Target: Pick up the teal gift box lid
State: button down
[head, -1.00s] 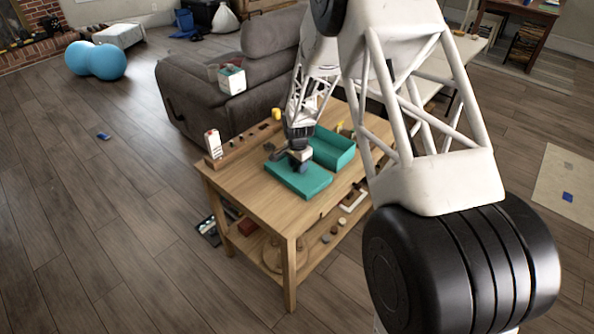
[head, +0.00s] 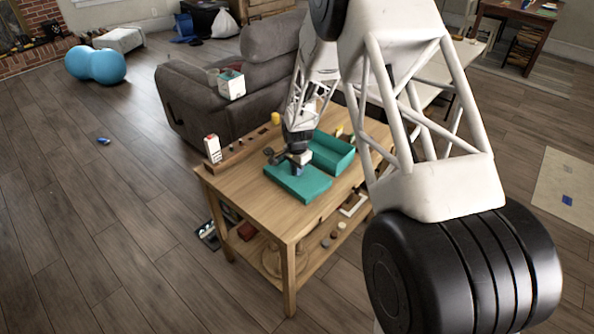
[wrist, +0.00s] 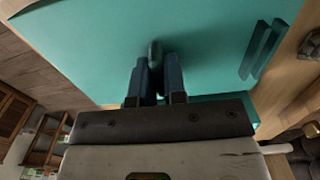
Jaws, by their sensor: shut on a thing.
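The teal gift box lid (head: 305,187) is a flat slab at the middle of the wooden table, in front of the open teal box (head: 338,160). In the wrist view the lid (wrist: 95,45) fills most of the upper picture. A small teal knob (wrist: 155,52) stands up from it. My gripper (head: 297,170) is over the lid, and its two dark blue fingers (wrist: 155,75) are shut on the knob from both sides. I cannot tell whether the lid is clear of the tabletop. The knob is hidden by my gripper in the head view.
The wooden table (head: 235,185) has a narrow wooden rack along its left-back edge with a white and red carton (head: 212,149) at its end. A yellow cup (head: 275,118) is at the back. A grey sofa (head: 200,110) stands behind. The table's front left is clear.

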jog(key=shift+r, duration=0.65)
notch_tip(320, 180, up, 2)
jog(key=shift+r, duration=0.1)
jog(key=s+d+r, duration=0.1)
jog(key=s+d, duration=0.1)
jog(key=s, duration=1.3)
jog(key=shift+s+d, duration=0.25)
jog(key=shift+s, duration=0.1)
jog(key=shift+r, duration=0.1)
jog(key=shift+w, duration=0.1)
jog(key=w+d+r, duration=0.3)
jog(key=w, duration=0.6)
jog(key=w+d+r, duration=0.3)
jog(key=w+r, duration=0.1)
jog(key=w, duration=0.5)
jog(key=w+d+r+n, duration=0.1)
jog(key=w+d+r, duration=0.1)
jog(key=w, duration=0.7)
jog(key=shift+w+d+r, duration=0.35)
jog(key=shift+d+r, duration=0.05)
jog(key=shift+r, duration=0.3)
jog(key=shift+f, duration=0.1)
